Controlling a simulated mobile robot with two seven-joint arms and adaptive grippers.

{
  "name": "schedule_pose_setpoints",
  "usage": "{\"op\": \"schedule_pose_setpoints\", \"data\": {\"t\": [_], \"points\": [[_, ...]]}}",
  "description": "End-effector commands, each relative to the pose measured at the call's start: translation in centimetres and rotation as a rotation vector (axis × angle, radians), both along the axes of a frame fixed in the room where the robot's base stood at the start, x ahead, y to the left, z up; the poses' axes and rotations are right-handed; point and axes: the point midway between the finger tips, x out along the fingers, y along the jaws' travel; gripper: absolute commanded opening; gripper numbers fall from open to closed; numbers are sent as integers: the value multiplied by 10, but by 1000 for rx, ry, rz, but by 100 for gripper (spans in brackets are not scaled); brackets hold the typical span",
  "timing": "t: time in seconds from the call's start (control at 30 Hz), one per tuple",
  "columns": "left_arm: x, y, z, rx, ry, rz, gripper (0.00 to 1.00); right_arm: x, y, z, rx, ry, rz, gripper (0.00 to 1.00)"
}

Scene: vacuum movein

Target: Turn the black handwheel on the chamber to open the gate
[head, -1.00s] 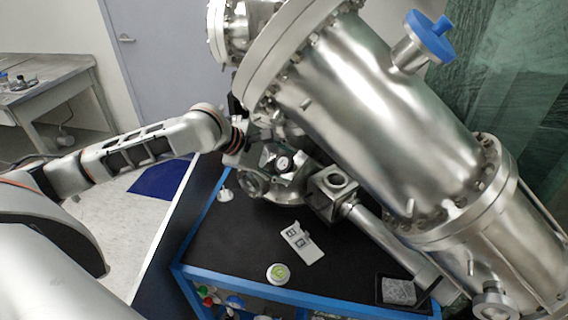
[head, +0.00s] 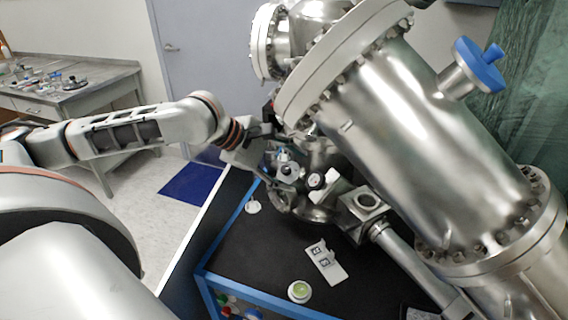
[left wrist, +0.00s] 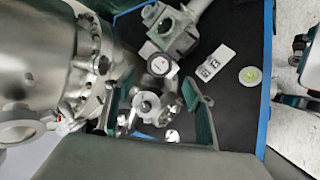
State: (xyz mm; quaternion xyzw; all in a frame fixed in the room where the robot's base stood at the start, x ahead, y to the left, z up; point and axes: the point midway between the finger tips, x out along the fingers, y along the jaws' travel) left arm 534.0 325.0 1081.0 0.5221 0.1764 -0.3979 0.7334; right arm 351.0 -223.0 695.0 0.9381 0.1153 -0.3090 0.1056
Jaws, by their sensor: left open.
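The steel chamber (head: 430,140) fills the right of the head view and the left of the left wrist view (left wrist: 40,60). My left gripper (head: 270,158) is at the chamber's lower left fittings. In the left wrist view its dark green fingers (left wrist: 152,108) are spread wide, with nothing held between them. A round metal fitting with a pale hub (left wrist: 147,104) lies between and beyond the fingers. It also shows in the head view (head: 289,171). I cannot clearly make out a black handwheel or tell whether this fitting is part of it. The gate is not distinguishable.
A round dial gauge (head: 316,181) sits close beside the gripper. A black-topped cart (head: 265,250) with blue edges is below, carrying a white plate (head: 326,262) and a green-topped round item (head: 299,291). A blue knob (head: 478,64) projects from the chamber. A side table (head: 95,85) stands left.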

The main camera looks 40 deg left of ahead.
Motion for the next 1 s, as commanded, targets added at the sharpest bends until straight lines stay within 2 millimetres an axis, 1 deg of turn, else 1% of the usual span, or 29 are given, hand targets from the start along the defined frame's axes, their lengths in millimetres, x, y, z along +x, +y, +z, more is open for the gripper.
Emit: {"op": "schedule_pose_setpoints", "data": {"t": [0.1, 0.3, 1.0], "points": [[-8, 7, 8, 2, 0, 2, 54, 0, 0, 0, 0, 0, 0, 40], [-15, 10, 15, 1, 1, 0, 54, 0, 0, 0, -1, 0, 1, 40], [-15, 10, 17, 0, 0, 0, 54, 2, 0, 1, 0, -4, 0, 40]]}}
